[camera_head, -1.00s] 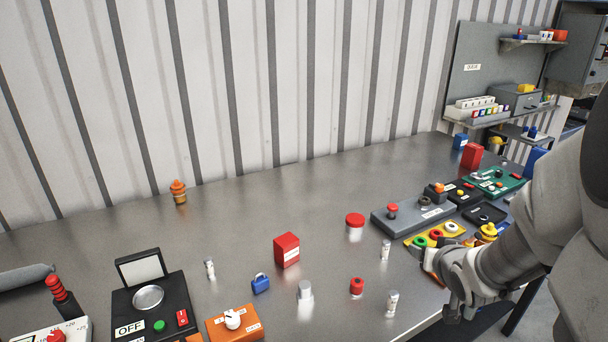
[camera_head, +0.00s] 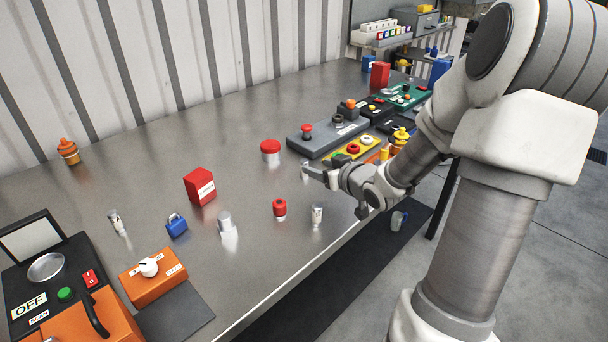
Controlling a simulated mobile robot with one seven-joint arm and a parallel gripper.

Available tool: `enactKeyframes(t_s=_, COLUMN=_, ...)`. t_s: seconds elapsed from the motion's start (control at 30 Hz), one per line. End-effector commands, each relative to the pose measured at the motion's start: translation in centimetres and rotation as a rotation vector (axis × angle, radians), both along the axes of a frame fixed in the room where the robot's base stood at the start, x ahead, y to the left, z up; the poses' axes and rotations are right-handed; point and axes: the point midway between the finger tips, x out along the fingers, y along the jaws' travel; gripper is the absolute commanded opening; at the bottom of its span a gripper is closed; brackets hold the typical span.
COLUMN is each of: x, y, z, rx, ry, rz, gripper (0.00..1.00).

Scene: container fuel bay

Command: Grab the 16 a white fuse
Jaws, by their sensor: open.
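Small white cylinders that look like fuses stand on the metal workbench (camera_head: 150,160). One white fuse (camera_head: 318,214) stands near the front edge, just below and left of my gripper. Another white fuse (camera_head: 118,222) stands at the left, beside the blue padlock. Their ratings are too small to read, so I cannot tell which is the 16 A one. My gripper (camera_head: 334,190) is open, with its fingers spread above the front edge of the bench. It appears empty. A third white fuse from the earlier view is not clearly visible now, probably hidden by the gripper.
The yellow button panel (camera_head: 354,149) lies close behind my gripper. The orange switch box (camera_head: 152,275) is at lower left.

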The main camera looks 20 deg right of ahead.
Motion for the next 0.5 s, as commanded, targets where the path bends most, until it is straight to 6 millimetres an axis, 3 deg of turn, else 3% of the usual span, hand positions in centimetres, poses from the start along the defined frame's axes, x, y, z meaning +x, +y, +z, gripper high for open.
enactKeyframes(t_s=0.1, x=1.8, y=0.2, z=-0.9, rx=0.001, ry=0.000, rz=0.001, gripper=0.63)
enactKeyframes(t_s=0.37, x=3.5, y=0.4, z=-1.7, rx=0.001, ry=0.001, rz=0.001, gripper=0.63)
enactKeyframes(t_s=0.5, x=5.4, y=0.9, z=-2.8, rx=0.003, ry=0.000, rz=0.002, gripper=0.63)
